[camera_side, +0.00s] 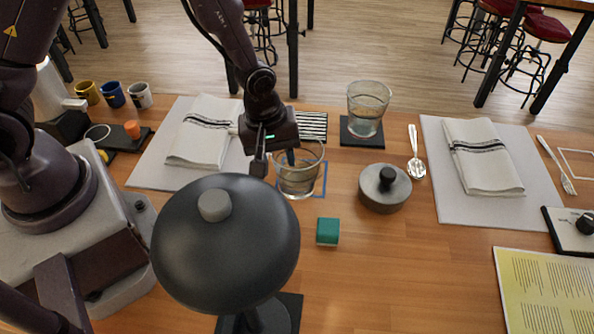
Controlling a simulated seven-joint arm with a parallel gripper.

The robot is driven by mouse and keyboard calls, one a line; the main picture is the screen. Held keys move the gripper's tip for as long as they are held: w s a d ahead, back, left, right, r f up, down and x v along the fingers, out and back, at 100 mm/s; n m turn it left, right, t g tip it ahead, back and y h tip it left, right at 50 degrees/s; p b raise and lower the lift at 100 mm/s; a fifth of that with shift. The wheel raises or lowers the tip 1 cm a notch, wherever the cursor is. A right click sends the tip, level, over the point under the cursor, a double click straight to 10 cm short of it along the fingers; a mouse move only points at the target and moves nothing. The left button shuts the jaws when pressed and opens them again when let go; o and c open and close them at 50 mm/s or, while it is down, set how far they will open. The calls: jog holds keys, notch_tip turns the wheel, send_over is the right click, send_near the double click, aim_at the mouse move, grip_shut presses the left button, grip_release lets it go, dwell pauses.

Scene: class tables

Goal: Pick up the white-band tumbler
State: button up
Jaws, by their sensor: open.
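Two clear glass tumblers are in view. The near tumbler (302,183) stands upright in a blue square outline on the table. The far tumbler (367,112) stands upright on a dark square coaster. I cannot make out a white band on either. My gripper (274,162) is open and points down at the left side of the near tumbler. One finger shows left of the glass, and the other overlaps its rim in the picture. I cannot tell whether that finger is inside the glass or whether it touches it.
A dark lamp (225,240) stands in front of the near tumbler. A grey lidded pot (384,190) and a green block (327,231) sit close on its right. Folded napkins (205,135) lie on grey mats left and right. Three mugs (113,95) stand at the far left.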

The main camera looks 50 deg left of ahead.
grip_shut()
jog(key=shift+r, duration=0.1)
